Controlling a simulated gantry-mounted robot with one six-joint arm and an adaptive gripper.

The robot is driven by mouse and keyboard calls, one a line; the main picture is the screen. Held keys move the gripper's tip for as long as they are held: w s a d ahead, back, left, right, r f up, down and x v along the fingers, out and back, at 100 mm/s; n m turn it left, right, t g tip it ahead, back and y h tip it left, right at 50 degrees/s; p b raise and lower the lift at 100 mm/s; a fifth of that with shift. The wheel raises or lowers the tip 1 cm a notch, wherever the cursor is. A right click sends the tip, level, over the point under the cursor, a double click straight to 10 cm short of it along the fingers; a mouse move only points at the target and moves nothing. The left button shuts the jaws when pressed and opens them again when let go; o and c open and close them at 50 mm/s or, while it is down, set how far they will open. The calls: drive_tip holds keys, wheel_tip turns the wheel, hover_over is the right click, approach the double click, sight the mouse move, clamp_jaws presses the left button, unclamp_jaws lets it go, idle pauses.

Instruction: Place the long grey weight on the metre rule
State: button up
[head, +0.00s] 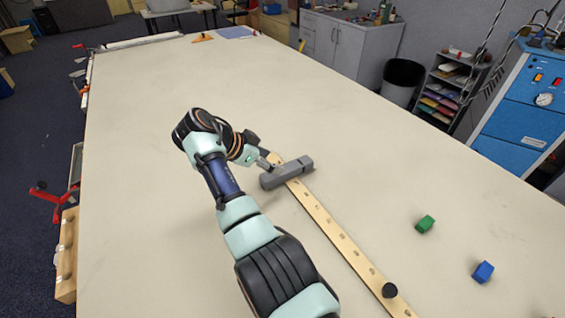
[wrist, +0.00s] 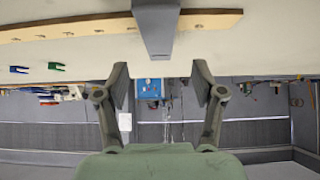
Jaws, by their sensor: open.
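The long grey weight (head: 287,174) lies crosswise over the wooden metre rule (head: 327,223), near the rule's far end. Its long side runs across the rule and both its ends stick out past the rule's edges. In the wrist view the weight (wrist: 156,28) also crosses the rule (wrist: 212,21). My gripper (head: 264,163) is just behind and left of the weight. In the wrist view my gripper (wrist: 160,82) is open, with nothing between its fingers, and the weight is beyond the fingertips.
A black round knob (head: 389,290) is on the near part of the rule.

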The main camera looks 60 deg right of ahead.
drive_tip(key=v, duration=0.4)
